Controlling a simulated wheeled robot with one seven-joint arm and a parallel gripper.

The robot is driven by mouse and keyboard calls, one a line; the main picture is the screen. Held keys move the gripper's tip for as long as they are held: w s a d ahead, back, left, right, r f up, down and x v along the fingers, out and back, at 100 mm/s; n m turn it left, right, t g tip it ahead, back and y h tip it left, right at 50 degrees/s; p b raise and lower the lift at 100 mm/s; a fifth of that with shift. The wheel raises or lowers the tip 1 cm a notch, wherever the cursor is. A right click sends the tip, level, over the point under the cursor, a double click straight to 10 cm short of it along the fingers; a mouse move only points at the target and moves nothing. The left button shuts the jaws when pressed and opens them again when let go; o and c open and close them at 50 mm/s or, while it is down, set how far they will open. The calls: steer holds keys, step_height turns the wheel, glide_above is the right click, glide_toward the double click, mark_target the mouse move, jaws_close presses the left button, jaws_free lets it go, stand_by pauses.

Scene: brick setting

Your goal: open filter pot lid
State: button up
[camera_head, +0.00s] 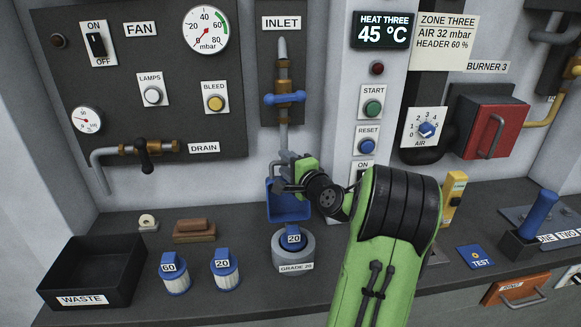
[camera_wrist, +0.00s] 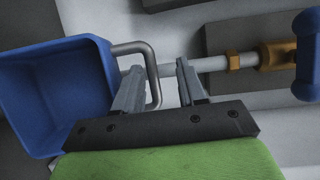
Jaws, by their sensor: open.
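A blue hollow lid (camera_head: 288,209) stands raised behind the round grey pot (camera_head: 307,250). A blue-topped filter marked 20 (camera_head: 293,237) sits in the pot. In the wrist view the lid (camera_wrist: 52,95) is at the left, its hollow side showing. A bent grey metal handle (camera_wrist: 153,75) runs from its edge. My gripper (camera_wrist: 159,68) is open, with one finger on each side of the handle bar; I cannot tell whether either touches it. In the head view my gripper (camera_head: 283,178) is at the lid's top, partly hidden by my wrist.
The inlet pipe (camera_head: 283,75) with a blue valve handle (camera_head: 284,98) rises just above the lid. Two loose filters (camera_head: 174,275) (camera_head: 225,272) and a black waste bin (camera_head: 92,275) stand at the left. My arm covers the counter right of the pot.

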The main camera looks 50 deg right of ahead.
steer(key=v, duration=1.5)
steer(key=shift+s+a+b, duration=0.2)
steer(key=shift+s+b, duration=0.1)
steer(key=shift+b, duration=0.15)
